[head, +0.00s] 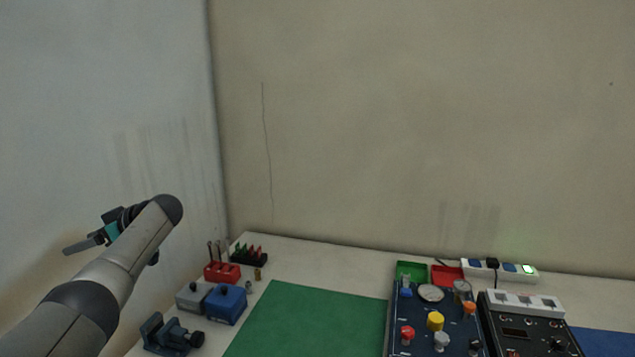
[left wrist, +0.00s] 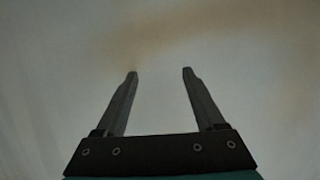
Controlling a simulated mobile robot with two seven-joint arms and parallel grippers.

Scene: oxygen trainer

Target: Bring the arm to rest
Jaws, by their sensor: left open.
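My left arm (head: 125,260) comes in from the lower left of the head view, raised in front of the left wall. My left gripper (head: 75,246) points left, away from the table. In the left wrist view the two fingers of the gripper (left wrist: 160,75) stand apart with nothing between them, and only blank wall shows beyond. My right arm and gripper are not in view.
The table (head: 320,262) holds a green mat (head: 300,325), a dark panel with knobs (head: 415,318), a black unit (head: 530,335) and a power strip (head: 515,271). A blue box (head: 226,306), red holder (head: 222,273) and small vise (head: 168,337) stand at the left edge.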

